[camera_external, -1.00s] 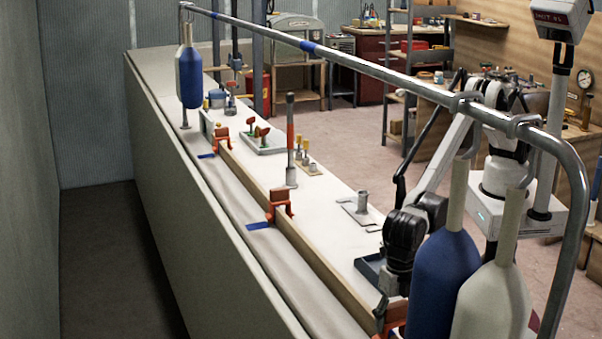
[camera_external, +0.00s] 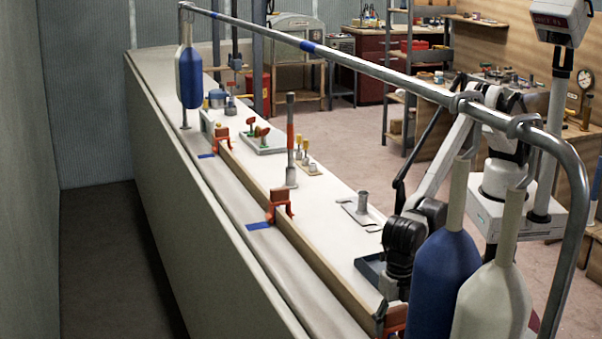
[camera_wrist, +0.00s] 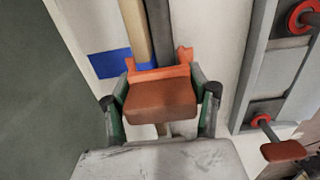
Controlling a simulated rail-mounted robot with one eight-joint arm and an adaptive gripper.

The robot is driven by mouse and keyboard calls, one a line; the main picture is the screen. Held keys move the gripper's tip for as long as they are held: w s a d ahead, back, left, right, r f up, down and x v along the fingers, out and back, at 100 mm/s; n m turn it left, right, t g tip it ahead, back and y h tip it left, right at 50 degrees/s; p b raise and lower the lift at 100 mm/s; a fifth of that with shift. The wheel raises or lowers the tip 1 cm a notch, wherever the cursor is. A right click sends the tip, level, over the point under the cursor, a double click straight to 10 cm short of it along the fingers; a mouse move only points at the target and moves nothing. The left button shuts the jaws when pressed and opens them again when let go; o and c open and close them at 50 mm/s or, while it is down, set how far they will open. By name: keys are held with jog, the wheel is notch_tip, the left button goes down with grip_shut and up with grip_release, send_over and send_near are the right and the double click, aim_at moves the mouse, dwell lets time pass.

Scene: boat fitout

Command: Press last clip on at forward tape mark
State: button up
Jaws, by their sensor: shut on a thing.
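In the wrist view, an orange clip with a brown pad (camera_wrist: 160,101) sits between the two fingers of my gripper (camera_wrist: 161,106), which is shut on it. The clip's orange jaws lie across the wooden strip (camera_wrist: 136,32), beside a blue tape mark (camera_wrist: 108,64). I cannot tell how firmly it is seated. In the external view this clip (camera_external: 396,318) is partly hidden behind the hanging fenders, at the near end of the strip (camera_external: 322,266). Two other orange clips, a middle one (camera_external: 280,203) and a far one (camera_external: 222,135), stand on the strip beside blue tape marks.
Hanging blue (camera_external: 438,285) and cream (camera_external: 492,305) fenders are close to my gripper in the external view. A grey tray (camera_wrist: 262,75) with red-ringed parts lies to the right in the wrist view. A metal rail (camera_external: 370,71) runs above the bench.

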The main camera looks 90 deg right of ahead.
jog(key=shift+f, duration=0.15)
jog(key=o, duration=1.4)
notch_tip(320, 180, up, 12)
jog(key=shift+f, duration=0.1)
